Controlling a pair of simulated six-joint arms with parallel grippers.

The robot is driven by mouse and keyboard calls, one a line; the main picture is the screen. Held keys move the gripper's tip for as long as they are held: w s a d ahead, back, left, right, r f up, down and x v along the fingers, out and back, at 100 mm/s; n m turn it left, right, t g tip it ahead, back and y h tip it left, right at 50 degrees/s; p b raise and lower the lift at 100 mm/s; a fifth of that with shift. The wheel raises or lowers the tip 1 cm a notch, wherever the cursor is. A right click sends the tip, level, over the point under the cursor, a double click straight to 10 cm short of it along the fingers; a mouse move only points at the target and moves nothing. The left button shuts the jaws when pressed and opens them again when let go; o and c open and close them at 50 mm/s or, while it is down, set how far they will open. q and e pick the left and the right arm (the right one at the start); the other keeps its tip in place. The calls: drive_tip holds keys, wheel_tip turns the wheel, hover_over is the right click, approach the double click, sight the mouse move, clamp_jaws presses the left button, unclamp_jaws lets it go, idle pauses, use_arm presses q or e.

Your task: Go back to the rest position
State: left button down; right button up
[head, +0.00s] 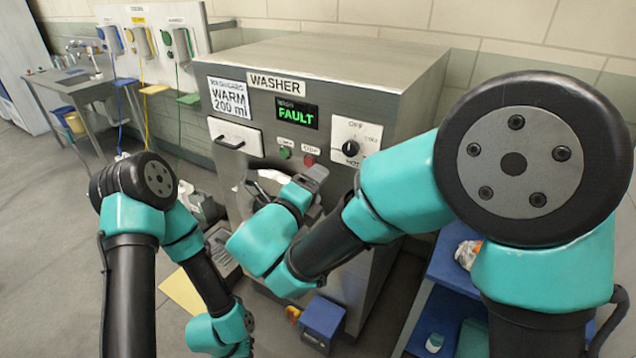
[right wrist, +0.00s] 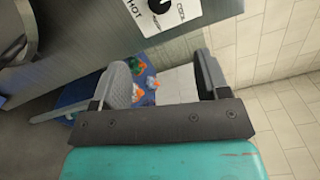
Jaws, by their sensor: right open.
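My right gripper (head: 312,180) is in front of the washer's (head: 420,75) front face in the head view, just below the row of buttons. Its hand partly hides its fingers there. In the right wrist view my right gripper (right wrist: 163,80) shows two grey fingers spread apart with nothing between them. My left arm bends down toward the bottom edge of the head view, and its gripper is out of the frame.
The washer display (head: 297,114) reads FAULT, with a dial (head: 355,137) to its right. A blue shelf cart (head: 445,268) stands at the right; its items also show in the wrist view. A side table (head: 62,82) stands far left. Grey floor lies open at left.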

drive_tip(key=s+d+f+m+g, duration=0.1)
drive_tip(key=d+f+m+g, duration=0.5)
drive_tip(key=f, duration=0.6)
drive_tip(key=d+f+m+g, duration=0.4)
drive_tip(key=d+f+g, duration=0.3)
drive_tip(key=f, duration=0.4)
drive_tip(key=s+d+f+n+y, duration=0.4)
drive_tip(key=f+n, duration=0.4)
drive_tip(key=n, duration=0.3)
drive_tip(key=s+d+f+n+g+y, duration=0.1)
drive_tip(key=s+d+f+n+y, duration=0.3)
drive_tip(key=f+n, duration=0.4)
drive_tip(key=s+d+f+n+g+y, duration=0.1)
drive_tip(key=s+d+f+n+y, duration=0.3)
drive_tip(key=n, duration=1.1)
drive_tip(key=s+d+f, duration=0.2)
drive_tip(key=s+f, duration=0.1)
drive_tip(key=f, duration=0.1)
drive_tip(key=shift+s, duration=0.2)
use_arm(q)
drive_tip(key=c, duration=1.8)
unclamp_jaws()
